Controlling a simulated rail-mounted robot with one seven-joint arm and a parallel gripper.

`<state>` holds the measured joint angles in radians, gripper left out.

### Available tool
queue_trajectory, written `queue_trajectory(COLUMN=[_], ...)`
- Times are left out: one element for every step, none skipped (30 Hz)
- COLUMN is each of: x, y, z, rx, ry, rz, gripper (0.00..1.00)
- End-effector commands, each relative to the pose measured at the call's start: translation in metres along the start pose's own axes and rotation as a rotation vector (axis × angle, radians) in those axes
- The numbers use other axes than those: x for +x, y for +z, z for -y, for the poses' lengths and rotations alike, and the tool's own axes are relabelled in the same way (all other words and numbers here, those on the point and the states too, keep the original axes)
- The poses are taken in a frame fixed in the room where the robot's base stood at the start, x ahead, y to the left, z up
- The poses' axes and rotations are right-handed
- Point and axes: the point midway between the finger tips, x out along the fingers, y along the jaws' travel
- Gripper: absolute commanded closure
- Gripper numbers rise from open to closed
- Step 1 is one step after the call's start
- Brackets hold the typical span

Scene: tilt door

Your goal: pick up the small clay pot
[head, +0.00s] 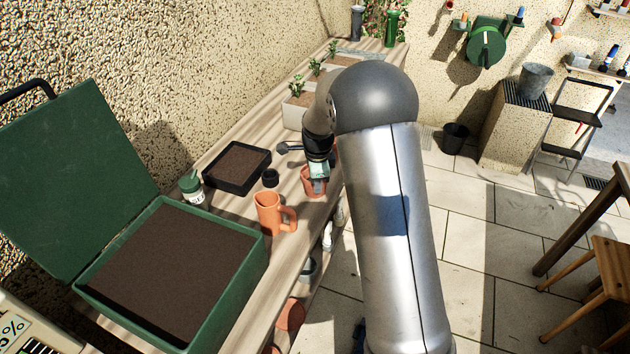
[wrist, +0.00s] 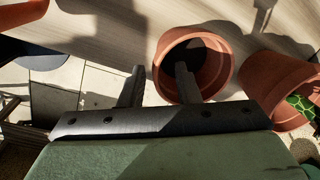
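The small clay pot (head: 308,188) stands near the front edge of the wooden bench, partly hidden by my gripper (head: 318,175). In the wrist view, the terracotta pot (wrist: 218,72) shows its round mouth and dark inside. My gripper (wrist: 160,78) is open astride the pot's rim. The right finger lies over the mouth and seems to be inside it. The left finger is outside, with a narrow gap to the wall. Finger contact with the pot is not visible.
A second terracotta vessel (wrist: 272,85) with something green in it is close on the right in the wrist view. An orange jug (head: 268,214), a black soil tray (head: 262,180), a green lidded box (head: 262,262) and planters (head: 292,117) share the bench.

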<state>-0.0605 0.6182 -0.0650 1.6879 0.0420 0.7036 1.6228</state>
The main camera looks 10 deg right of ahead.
Motion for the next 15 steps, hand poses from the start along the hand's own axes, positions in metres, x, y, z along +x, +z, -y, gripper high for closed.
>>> queue_trajectory(x=[0.007, 0.011, 0.018, 0.022, 0.026, 0.031, 0.033, 0.035, 0.037, 0.037, 0.038, 0.038, 0.038, 0.038, 0.038], y=[0.000, 0.001, 0.002, 0.002, 0.002, 0.002, 0.002, 0.002, 0.002, 0.002, 0.002, 0.002, 0.002, 0.002, 0.002], z=[0.000, 0.000, 0.000, 0.001, 0.000, 0.001, 0.001, 0.001, 0.001, 0.001, 0.001, 0.001, 0.001, 0.001, 0.001], rx=[0.000, 0.000, 0.001, 0.001, 0.001, 0.001, 0.001, 0.001, 0.001, 0.001, 0.001, 0.000, 0.000, 0.000, 0.000], ry=[0.006, 0.006, 0.006, 0.004, 0.005, 0.004, 0.002, 0.002, 0.001, 0.001, 0.001, 0.001, 0.001, 0.001, 0.001], rz=[-0.001, -0.001, -0.001, -0.001, -0.001, 0.000, 0.000, 0.000, 0.000, 0.000, 0.000, 0.000, 0.000, 0.000, 0.000], gripper=[0.71, 0.71, 0.71, 0.71, 0.71, 0.71, 0.71, 0.71, 0.71, 0.71, 0.71, 0.71, 0.71, 0.71, 0.71])
